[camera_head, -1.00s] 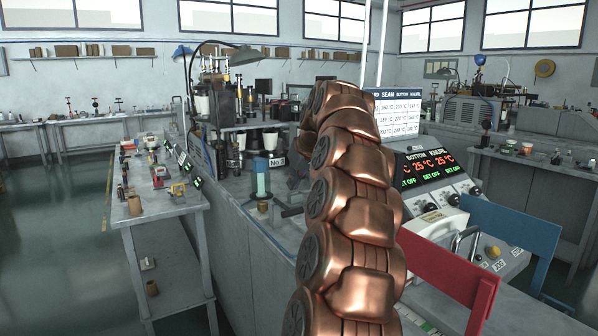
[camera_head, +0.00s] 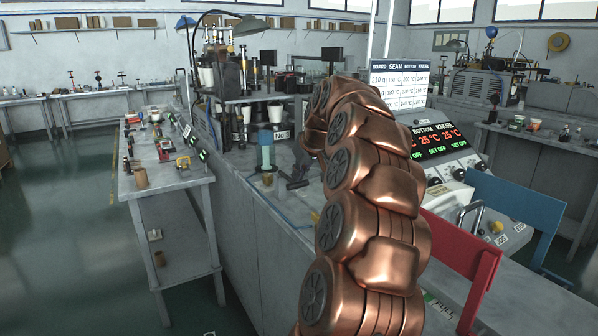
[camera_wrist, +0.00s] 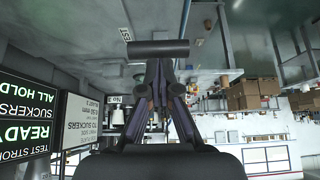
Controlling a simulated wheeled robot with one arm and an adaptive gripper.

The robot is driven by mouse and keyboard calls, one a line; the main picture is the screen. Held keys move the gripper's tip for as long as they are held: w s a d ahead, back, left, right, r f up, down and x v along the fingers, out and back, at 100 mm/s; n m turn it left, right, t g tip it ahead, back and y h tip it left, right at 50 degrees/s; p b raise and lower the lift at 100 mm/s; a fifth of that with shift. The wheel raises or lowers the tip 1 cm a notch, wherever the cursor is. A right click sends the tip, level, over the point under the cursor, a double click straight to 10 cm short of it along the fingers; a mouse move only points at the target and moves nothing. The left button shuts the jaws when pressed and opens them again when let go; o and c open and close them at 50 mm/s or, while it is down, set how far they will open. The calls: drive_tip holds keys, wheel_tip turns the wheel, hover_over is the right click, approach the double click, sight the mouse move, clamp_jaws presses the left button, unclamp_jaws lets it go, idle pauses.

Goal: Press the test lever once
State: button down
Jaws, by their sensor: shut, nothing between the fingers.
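My gripper (camera_wrist: 158,78) is in the middle of the wrist view, its two dark fingers drawn together with nothing held. A dark horizontal bar (camera_wrist: 158,48) lies just beyond the fingertips, near a small TEST label (camera_wrist: 126,33). It looks like the test lever's handle, but I cannot tell whether the fingers touch it. In the head view my copper arm reaches over the machine bench, and a dark shape (camera_head: 296,178) below its bend may be my gripper. The lever cannot be made out there.
A screen (camera_wrist: 28,125) reads READY and ALL HOLD at the wrist view's left. In the head view, a machine with cups (camera_head: 235,95) stands behind, a control panel (camera_head: 440,145) and red (camera_head: 460,265) and blue (camera_head: 515,210) chair-like panels stand right. A side table (camera_head: 165,200) stands left.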

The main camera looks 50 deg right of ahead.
drive_tip(key=shift+f, duration=0.1)
drive_tip(key=f+t+b, duration=0.1)
drive_tip(key=b, duration=0.1)
drive_tip(key=f+b, duration=0.1)
drive_tip(key=b, duration=0.2)
drive_tip(key=shift+s+a+f+t, duration=0.15)
drive_tip(key=shift+s+t, duration=0.1)
drive_tip(key=shift+t, duration=0.15)
wheel_tip(320, 180, down, 3)
drive_tip(key=t+h+b, duration=0.1)
drive_tip(key=t+b, duration=0.2)
drive_tip(key=b, duration=0.4)
drive_tip(key=shift+f+h, duration=0.15)
drive_tip(key=shift+h, duration=0.15)
drive_tip(key=s+a+r, duration=0.2)
drive_tip(key=s+r, duration=0.7)
drive_tip(key=shift+a+r+p, duration=0.3)
drive_tip(key=shift+a+r, duration=0.05)
idle(0.5)
